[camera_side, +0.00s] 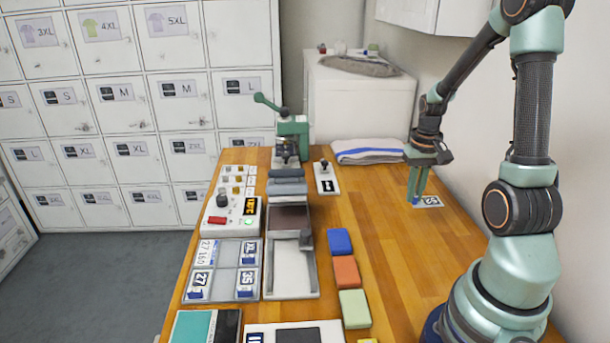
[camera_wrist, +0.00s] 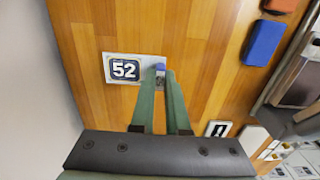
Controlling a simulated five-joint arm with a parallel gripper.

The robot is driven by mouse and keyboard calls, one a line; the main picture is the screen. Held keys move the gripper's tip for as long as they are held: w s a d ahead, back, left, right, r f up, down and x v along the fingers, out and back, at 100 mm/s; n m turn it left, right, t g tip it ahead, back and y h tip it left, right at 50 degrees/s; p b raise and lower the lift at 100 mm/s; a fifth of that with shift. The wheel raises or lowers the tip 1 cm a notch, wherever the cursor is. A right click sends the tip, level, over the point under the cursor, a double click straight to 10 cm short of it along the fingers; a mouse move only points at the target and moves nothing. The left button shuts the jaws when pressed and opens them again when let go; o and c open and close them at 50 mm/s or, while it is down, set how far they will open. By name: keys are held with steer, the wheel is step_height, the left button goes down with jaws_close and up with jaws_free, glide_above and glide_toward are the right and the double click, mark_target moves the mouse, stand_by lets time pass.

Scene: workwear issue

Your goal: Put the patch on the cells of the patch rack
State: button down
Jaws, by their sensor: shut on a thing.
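The patch (camera_side: 432,201) is a white plate with a dark label reading 52, at the right side of the wooden table. In the wrist view the patch (camera_wrist: 124,69) lies left of the fingertips, with a small blue tab at its right end. My gripper (camera_side: 416,201) points down and is shut on that tab; the fingertips also show in the wrist view (camera_wrist: 161,80). The patch is at or just above the table; I cannot tell which. The patch rack (camera_side: 223,268) is a grey frame at the left table edge. Labelled pieces reading 27, 35 and XL show at its cells.
Blue (camera_side: 340,241), orange (camera_side: 346,271) and green (camera_side: 354,308) blocks stand in a row between patch and rack. A grey press-like device (camera_side: 292,277) stands right of the rack. A green hand press (camera_side: 292,135) and a folded towel (camera_side: 368,151) are at the back.

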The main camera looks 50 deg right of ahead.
step_height(320, 180, up, 11)
steer(key=w+a+f+n, duration=0.1)
steer(key=w+a+n, duration=0.4)
steer(key=a, duration=0.7)
steer(key=w+a+n, duration=0.4)
steer(key=a, duration=0.9)
steer(key=r+m, duration=0.2)
steer(key=m, duration=0.7)
glide_above(407, 229)
step_height(407, 229, down, 20)
steer(key=c, duration=0.9)
jaws_free()
steer(key=shift+f, duration=0.1)
